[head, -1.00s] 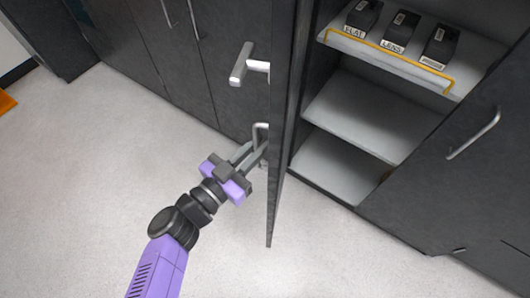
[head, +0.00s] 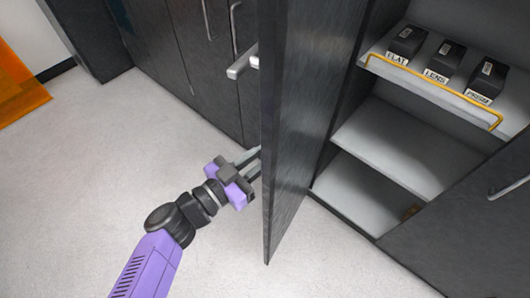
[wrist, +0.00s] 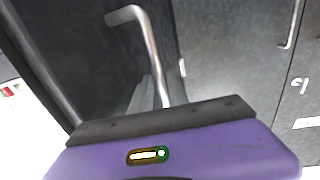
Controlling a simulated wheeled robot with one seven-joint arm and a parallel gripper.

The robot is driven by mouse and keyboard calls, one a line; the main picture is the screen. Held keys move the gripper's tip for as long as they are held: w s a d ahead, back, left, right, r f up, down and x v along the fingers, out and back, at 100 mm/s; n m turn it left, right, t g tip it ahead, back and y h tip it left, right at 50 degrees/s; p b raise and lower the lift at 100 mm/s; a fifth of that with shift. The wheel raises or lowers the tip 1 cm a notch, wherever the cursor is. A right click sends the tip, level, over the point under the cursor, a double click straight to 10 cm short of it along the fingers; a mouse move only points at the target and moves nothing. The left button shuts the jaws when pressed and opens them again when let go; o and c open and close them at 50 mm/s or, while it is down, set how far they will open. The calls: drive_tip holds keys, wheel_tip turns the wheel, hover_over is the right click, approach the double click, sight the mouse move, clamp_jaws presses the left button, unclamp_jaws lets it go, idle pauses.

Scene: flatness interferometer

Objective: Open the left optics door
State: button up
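The left optics door (head: 300,130) is a dark grey panel standing swung out from the cabinet, its inner face now showing. In the wrist view, a bent silver handle (wrist: 148,45) runs down to my grey fingers (wrist: 154,92). The fingers look close together at the handle's lower part; whether they clasp it cannot be made out.
The open cabinet has a shelf (head: 440,97) with a yellow rail and labelled black boxes, above emptier shelves. A closed dark door (head: 470,215) stands right of it. More dark cabinets (head: 185,60) stand at left. Pale floor (head: 80,180) is clear; an orange patch (head: 20,95) lies far left.

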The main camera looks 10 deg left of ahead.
drive_tip(key=b+v, duration=0.1)
drive_tip(key=v, duration=0.6)
drive_tip(key=shift+s+a, duration=0.2)
drive_tip(key=shift+s, duration=0.15)
idle(0.4)
